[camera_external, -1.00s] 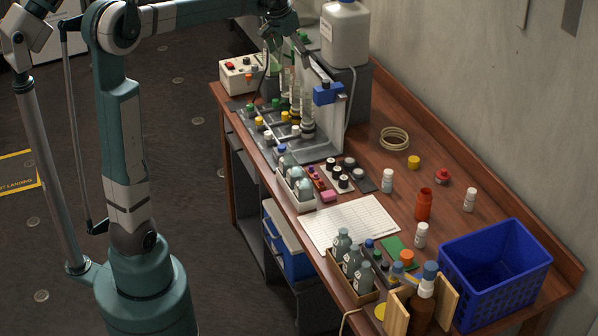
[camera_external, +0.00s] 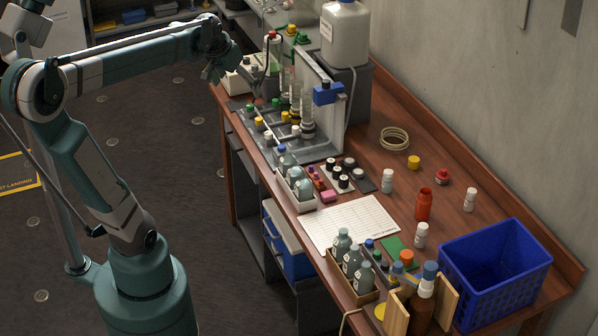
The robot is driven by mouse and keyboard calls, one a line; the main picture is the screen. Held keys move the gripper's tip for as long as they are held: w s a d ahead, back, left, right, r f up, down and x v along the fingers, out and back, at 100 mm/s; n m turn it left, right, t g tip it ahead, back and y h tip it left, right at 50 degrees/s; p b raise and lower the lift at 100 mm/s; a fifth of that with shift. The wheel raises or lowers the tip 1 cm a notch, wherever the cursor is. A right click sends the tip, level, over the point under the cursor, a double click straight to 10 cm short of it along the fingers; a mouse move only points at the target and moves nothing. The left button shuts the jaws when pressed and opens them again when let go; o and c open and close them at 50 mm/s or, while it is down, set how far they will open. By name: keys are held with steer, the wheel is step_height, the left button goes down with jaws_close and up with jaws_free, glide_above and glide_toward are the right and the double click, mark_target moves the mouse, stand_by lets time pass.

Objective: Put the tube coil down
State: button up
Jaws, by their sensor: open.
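The tube coil (camera_external: 394,138) is a pale yellowish ring of looped tubing. It lies flat on the brown wooden bench (camera_external: 375,212), right of the grey rack and clear of other items. My gripper (camera_external: 257,92) is at the far left end of the bench, near the front of the rack and well away from the coil. It is open, and I see nothing in it. Its fingertips are small and partly lost against the equipment behind.
A grey rack (camera_external: 322,154) with cylinders and colored caps stands beside my gripper. A white jug (camera_external: 345,33) stands behind it. A yellow cap (camera_external: 413,162) and white bottles are near the coil. A blue basket (camera_external: 497,280) is at the right end.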

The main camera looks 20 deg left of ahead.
steer(key=s+a+f+n, duration=0.1)
steer(key=s+a+f, duration=0.1)
steer(key=s+f, duration=0.3)
steer(key=s+a+f+n+t, duration=0.1)
steer(key=s+f, duration=0.4)
steer(key=s, duration=0.6)
steer(key=shift+s+a+f+t, duration=0.2)
steer(key=shift+a+t, duration=0.1)
steer(key=shift+a, duration=0.6)
steer(key=shift+f, duration=0.1)
step_height(320, 180, down, 19)
steer(key=b, duration=1.9)
steer(key=shift+f+b, duration=0.15)
steer(key=shift+b, duration=0.15)
stand_by(2.4)
